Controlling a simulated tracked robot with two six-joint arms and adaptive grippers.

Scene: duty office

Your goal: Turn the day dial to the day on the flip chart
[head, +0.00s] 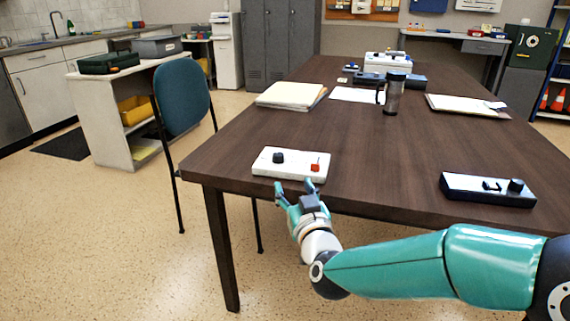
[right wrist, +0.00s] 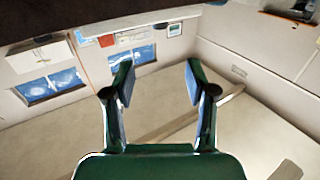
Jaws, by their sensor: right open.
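A white control box (head: 291,163) lies near the table's front left edge, with a black knob (head: 278,157) and a red switch (head: 315,162) on top. A dark control box (head: 488,189) with a black knob (head: 516,185) lies near the front right. I cannot tell which knob is the day dial, and I make out no flip chart. My right gripper (head: 295,187) is open and empty, just in front of the white box at the table's edge; its spread fingers also show in the right wrist view (right wrist: 158,76). My left gripper is not in view.
The brown table (head: 380,150) holds a paper stack (head: 291,95), a dark mug (head: 392,95), a clipboard (head: 466,106) and several boxes at the back. A teal chair (head: 182,95) stands at its left. The table top between the two control boxes is clear.

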